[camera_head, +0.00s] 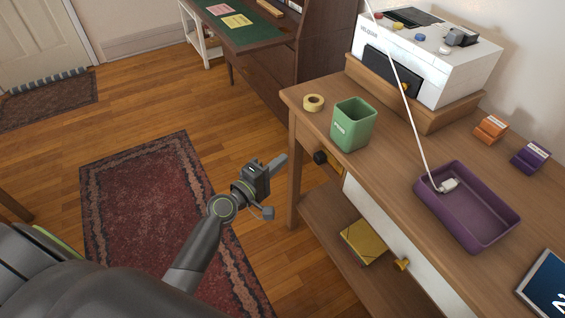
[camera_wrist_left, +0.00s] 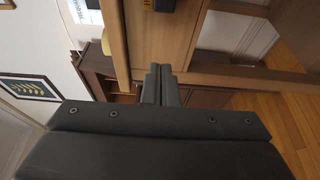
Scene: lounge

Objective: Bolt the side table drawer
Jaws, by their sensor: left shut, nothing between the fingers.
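The wooden side table (camera_head: 376,168) stands at the right in the head view. Below its top is a pale front panel (camera_head: 369,206) with a brass knob (camera_head: 401,264); it looks like the drawer front. Near the table's left end, a small black knob (camera_head: 320,157) sits beside a yellowish plate (camera_head: 335,172); whether this is the bolt, and its state, I cannot tell. My left gripper (camera_head: 279,164) is shut and empty, just left of the table's near-left leg, apart from the black knob. Its closed fingers (camera_wrist_left: 161,84) show in the left wrist view. My right gripper is not in view.
On the tabletop are a green bin (camera_head: 353,125), a tape roll (camera_head: 313,102), a purple tray (camera_head: 468,207) and a white machine (camera_head: 430,62). A yellow box (camera_head: 364,241) lies on the lower shelf (camera_head: 326,222). The floor by the rug (camera_head: 150,215) is open.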

